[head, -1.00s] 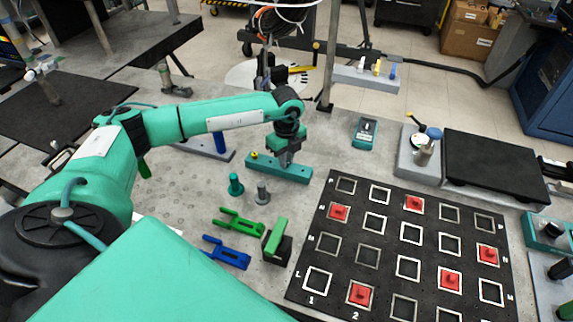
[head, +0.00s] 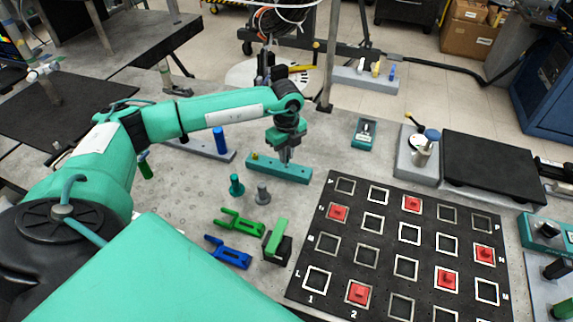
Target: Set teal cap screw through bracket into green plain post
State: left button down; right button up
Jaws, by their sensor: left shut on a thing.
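My left gripper (head: 286,160) points down at the teal block (head: 262,166), over its middle. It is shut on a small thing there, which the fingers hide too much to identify. A small yellow knob shows at the block's left end. A teal cap screw (head: 236,186) stands head up on the table, in front and to the left of the block. A green forked bracket (head: 238,222) lies nearer to me. A green post-like piece (head: 146,168) shows under my left arm; I cannot tell whether it is plain. My right gripper is not in view.
A grey cap screw (head: 262,195), a blue forked bracket (head: 226,252) and a black block with a green top (head: 278,243) stand close by. A blue post (head: 220,140) stands on a grey rail. A black grid board (head: 388,225) with red pieces fills the right.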

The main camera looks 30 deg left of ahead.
pick_arm(q)
jog(key=shift+r, duration=0.25)
jog(key=shift+r+p, duration=1.15)
jog(key=shift+r, duration=0.65)
